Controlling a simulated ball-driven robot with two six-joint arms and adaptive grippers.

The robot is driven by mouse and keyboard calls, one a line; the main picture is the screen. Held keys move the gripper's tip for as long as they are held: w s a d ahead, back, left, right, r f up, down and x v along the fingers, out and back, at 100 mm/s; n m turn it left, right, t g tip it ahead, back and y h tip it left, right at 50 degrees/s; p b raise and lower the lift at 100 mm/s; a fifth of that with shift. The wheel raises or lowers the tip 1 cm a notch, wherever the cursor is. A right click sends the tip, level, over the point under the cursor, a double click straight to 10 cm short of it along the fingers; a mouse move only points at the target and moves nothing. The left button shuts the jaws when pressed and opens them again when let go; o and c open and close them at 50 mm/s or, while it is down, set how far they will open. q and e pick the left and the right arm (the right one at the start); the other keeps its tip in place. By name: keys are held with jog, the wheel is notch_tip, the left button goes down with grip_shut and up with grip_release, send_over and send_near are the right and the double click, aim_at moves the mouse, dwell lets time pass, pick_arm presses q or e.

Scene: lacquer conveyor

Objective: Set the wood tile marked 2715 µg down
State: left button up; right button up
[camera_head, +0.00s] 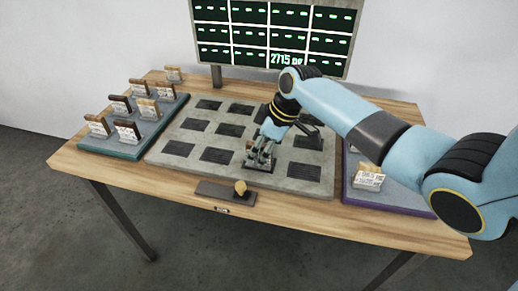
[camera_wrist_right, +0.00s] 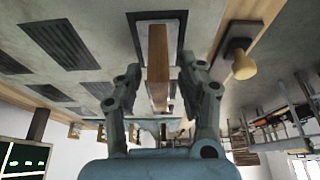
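The wood tile (camera_wrist_right: 158,62) stands on edge on a dark pad in the wrist view, between the fingers of my right gripper (camera_wrist_right: 163,68). Gaps show between the tile and both fingers, so the gripper looks open around it. In the head view my right gripper (camera_head: 262,155) reaches down to the front row of the grey board (camera_head: 165,160), at the third pad from the left. A small part of the tile (camera_head: 249,146) shows beside the fingers; its marking cannot be read. The screen (camera_head: 270,37) shows 2715 µg in a bottom cell. My left gripper is not in view.
A tile (camera_head: 369,178) stands on the purple tray (camera_head: 388,199) at the right. A dark plate with a wooden knob (camera_head: 240,187) lies in front of the board.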

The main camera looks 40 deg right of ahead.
jog(key=shift+r, duration=0.25)
jog(key=v, duration=1.1)
jog(key=shift+s+d+r+p, duration=0.15)
jog(key=shift+d+r+p, duration=0.05)
jog(key=shift+r+p, duration=0.2)
